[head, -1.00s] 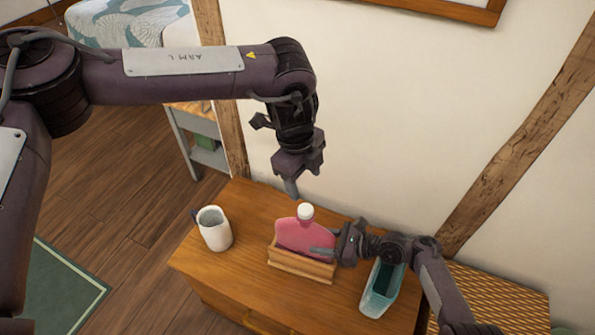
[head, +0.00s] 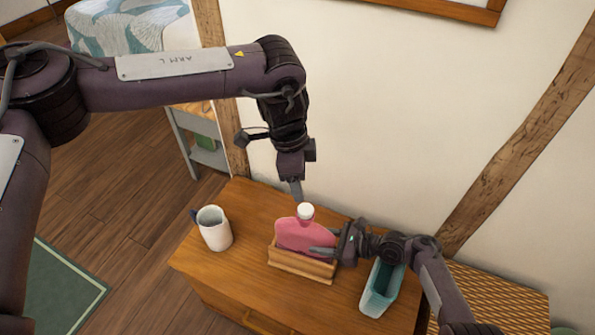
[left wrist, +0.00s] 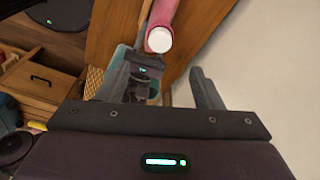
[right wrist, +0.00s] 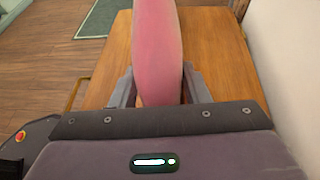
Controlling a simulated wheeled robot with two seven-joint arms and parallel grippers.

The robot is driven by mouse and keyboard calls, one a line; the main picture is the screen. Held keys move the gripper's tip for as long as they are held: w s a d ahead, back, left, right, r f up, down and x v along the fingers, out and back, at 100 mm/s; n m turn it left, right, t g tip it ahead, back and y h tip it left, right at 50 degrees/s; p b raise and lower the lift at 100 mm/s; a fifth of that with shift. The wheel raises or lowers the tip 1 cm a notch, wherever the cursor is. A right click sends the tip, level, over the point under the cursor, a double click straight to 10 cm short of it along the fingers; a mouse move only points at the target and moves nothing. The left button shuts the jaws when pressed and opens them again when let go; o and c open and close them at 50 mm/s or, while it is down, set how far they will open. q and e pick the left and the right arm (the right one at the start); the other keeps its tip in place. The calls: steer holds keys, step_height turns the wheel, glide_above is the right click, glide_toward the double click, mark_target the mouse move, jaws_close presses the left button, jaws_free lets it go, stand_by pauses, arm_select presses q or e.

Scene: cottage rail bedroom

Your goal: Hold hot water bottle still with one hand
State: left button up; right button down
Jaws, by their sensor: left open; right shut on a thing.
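The pink hot water bottle (head: 300,236) with a white cap (head: 306,211) stands upright in a wooden holder (head: 301,266) on the wooden cabinet. My right gripper (head: 326,251) is shut on the bottle's right side; in the right wrist view its fingers (right wrist: 158,88) flank the pink body (right wrist: 157,45). My left gripper (head: 297,192) is open and points down just above the cap. In the left wrist view the white cap (left wrist: 159,39) shows ahead of the open fingers (left wrist: 163,80), apart from them.
A white mug (head: 214,231) with a dark handle stands left of the holder. The wall (head: 400,130) rises behind the cabinet (head: 225,277). Its top is clear between mug and holder.

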mark_target(305, 208)
arm_select(q)
steer(key=f, duration=0.3)
steer(key=d+f, duration=0.1)
steer(key=f, duration=0.6)
steer(key=shift+d+f, duration=0.25)
steer(key=c, duration=1.2)
steer(key=m+g, duration=0.1)
steer(key=m, duration=0.6)
steer(key=shift+w, duration=0.1)
steer(key=m+y, duration=0.1)
steer(key=m, duration=0.4)
steer(key=shift+d, duration=0.1)
steer(key=o, duration=1.2)
steer(key=shift+c, duration=0.2)
step_height(305, 208, up, 12)
steer(key=w+a, duration=0.1)
steer(key=shift+w+g, duration=0.3)
